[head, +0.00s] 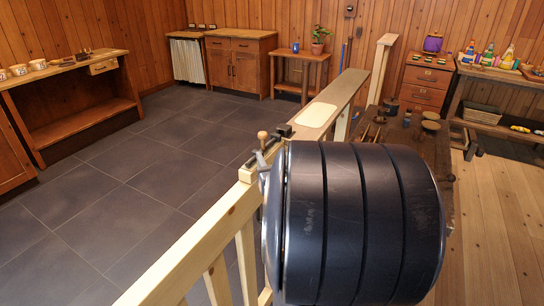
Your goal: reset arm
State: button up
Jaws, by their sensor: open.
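A large dark ribbed cylinder, which looks like a part of my own arm, fills the lower right middle of the head view. My gripper is not seen; it may be hidden behind this part or lie outside the view. A small wooden knob (262,137) with grey metal parts shows at the left end of the cylinder, over the rail. I cannot tell whether it touches the cylinder.
A pale wooden railing (193,244) runs from lower left to upper right, close to the arm. Behind the arm is a dark workbench (437,160) with small turned pieces. A low bench (75,125) stands left. The tiled floor (140,185) is clear.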

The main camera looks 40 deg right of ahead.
aim_at(264, 135)
jog(key=shift+w, duration=0.1)
jog(key=x, duration=1.1)
jog(key=shift+w+d+r+p, duration=0.1)
jog(key=shift+d+p, duration=0.4)
jog(key=shift+d, duration=0.1)
